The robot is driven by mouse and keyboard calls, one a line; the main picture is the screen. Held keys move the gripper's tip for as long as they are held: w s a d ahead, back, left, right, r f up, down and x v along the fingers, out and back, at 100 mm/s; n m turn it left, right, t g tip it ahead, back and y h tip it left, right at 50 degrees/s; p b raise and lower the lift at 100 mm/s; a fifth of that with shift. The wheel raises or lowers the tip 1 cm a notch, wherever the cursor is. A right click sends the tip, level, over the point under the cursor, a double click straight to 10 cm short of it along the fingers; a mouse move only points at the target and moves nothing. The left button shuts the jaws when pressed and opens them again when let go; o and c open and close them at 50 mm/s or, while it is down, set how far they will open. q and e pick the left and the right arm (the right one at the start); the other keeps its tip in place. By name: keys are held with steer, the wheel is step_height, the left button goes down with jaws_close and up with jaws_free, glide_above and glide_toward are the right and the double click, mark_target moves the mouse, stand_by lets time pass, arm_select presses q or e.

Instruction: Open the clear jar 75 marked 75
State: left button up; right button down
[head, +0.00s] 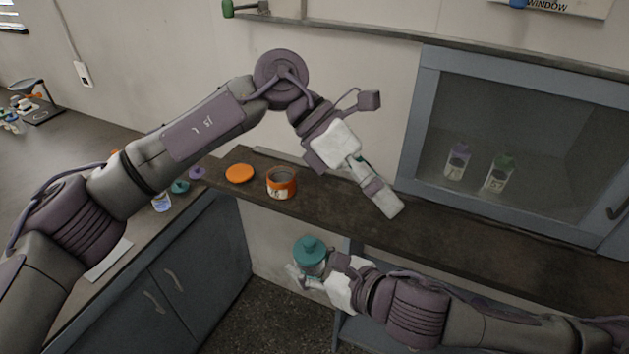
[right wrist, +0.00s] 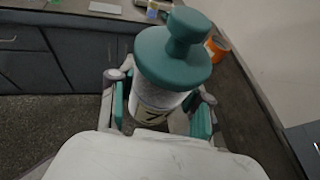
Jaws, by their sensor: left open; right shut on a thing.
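The clear jar (head: 316,269) has a teal lid with a knob (head: 310,246) seated on top. My right gripper (head: 303,276) is shut around the jar body and holds it upright in the air, in front of the counter edge. In the right wrist view the jar (right wrist: 158,102) sits between the two finger pads, its teal lid (right wrist: 172,55) above them. Its label shows a 7; the rest is hidden. My left gripper (head: 384,202) is open and empty over the counter, up and to the right of the jar, apart from the lid.
On the dark counter (head: 335,207) stand an open orange jar (head: 281,184) and a loose orange lid (head: 239,173). A glass-fronted cabinet (head: 520,140) holds two jars at right. Small lids and a clear jar (head: 162,202) are on the left counter.

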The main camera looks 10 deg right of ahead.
arm_select(q)
steer(key=a+m+t+y, duration=0.2)
steer(key=a+t+y, duration=0.1)
steer(key=a+y, duration=0.15)
steer(key=m+t+y, duration=0.1)
steer(key=t+y, duration=0.2)
steer(key=y, duration=0.1)
glide_toward(313, 237)
steer(key=shift+h, duration=0.25)
step_height(313, 237, down, 10)
steer(key=shift+a+f, duration=0.1)
steer(key=shift+f, duration=0.05)
steer(key=shift+c, duration=0.2)
jaws_close()
steer(key=shift+w+r, duration=0.1)
steer(key=shift+r, duration=0.25)
steer(key=shift+r, duration=0.15)
stand_by(0.4)
